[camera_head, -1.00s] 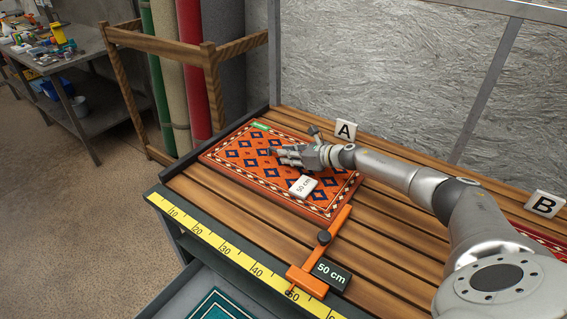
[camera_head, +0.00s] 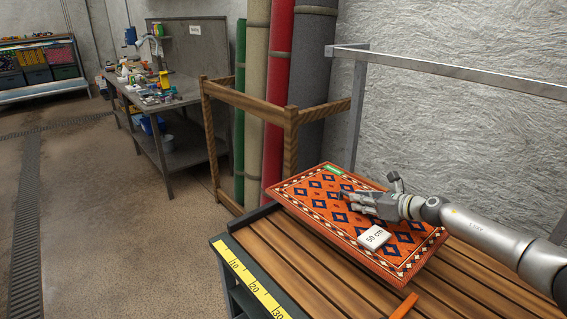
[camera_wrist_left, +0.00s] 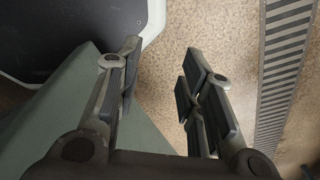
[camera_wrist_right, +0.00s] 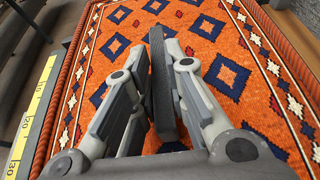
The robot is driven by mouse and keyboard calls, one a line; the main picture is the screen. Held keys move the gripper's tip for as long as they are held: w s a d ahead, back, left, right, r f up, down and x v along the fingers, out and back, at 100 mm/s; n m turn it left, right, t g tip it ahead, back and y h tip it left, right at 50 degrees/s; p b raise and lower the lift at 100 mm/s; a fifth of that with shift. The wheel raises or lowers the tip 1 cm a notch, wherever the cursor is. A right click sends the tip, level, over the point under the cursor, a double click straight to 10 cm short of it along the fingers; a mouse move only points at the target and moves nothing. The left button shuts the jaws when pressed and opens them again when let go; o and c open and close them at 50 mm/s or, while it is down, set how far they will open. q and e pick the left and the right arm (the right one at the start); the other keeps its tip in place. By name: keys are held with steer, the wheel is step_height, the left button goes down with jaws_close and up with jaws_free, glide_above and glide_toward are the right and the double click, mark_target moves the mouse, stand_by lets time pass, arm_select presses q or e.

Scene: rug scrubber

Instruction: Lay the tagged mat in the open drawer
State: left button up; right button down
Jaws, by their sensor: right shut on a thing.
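The orange-red patterned mat (camera_head: 318,205) has a green tag (camera_head: 334,170) at its far edge and a white "50 cm" card (camera_head: 374,238) on top. It lies over the slatted bench; whether it is lifted slightly clear is hard to tell. My left gripper (camera_wrist_left: 160,75) is open and empty above the floor, outside the head view. The open drawer is not clearly visible now.
The slatted bench (camera_head: 300,250) has a yellow ruler (camera_head: 250,280) on its front edge and part of an orange stop (camera_head: 405,306). A wooden rack (camera_head: 292,125) with rolled rugs stands behind its left end. Open floor (camera_head: 110,220) lies left, before a cluttered worktable (camera_head: 165,100).

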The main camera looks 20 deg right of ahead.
mark_target(318, 226)
steer(key=s+a+n+y, duration=0.1)
steer(key=a, duration=0.4)
steer(key=s+a+n+g+y, duration=0.1)
steer(key=a, duration=0.3)
steer(key=s+a+n+g+y, duration=0.1)
steer(key=a, duration=0.4)
steer(key=shift+a+n+y, duration=0.3)
steer(key=shift+a+y, duration=0.05)
steer(key=shift+y, duration=0.05)
steer(key=s+a+r+n+g+y, duration=0.1)
steer(key=s+a+n+g+y, duration=0.1)
steer(key=s+a, duration=0.35)
steer(key=s+a+r+n+g+y, duration=0.1)
steer(key=s+a+n+g, duration=0.15)
steer(key=a, duration=0.55)
steer(key=s+a+r, duration=0.3)
steer(key=s, duration=0.6)
steer(key=s+d+f+m+t+h, duration=0.1)
steer(key=s+d+f, duration=0.1)
steer(key=s+d, duration=0.4)
steer(key=shift+s+d+t, duration=0.35)
steer(key=shift+s, duration=0.3)
steer(key=shift+f+m, duration=0.1)
steer(key=shift+m, duration=0.25)
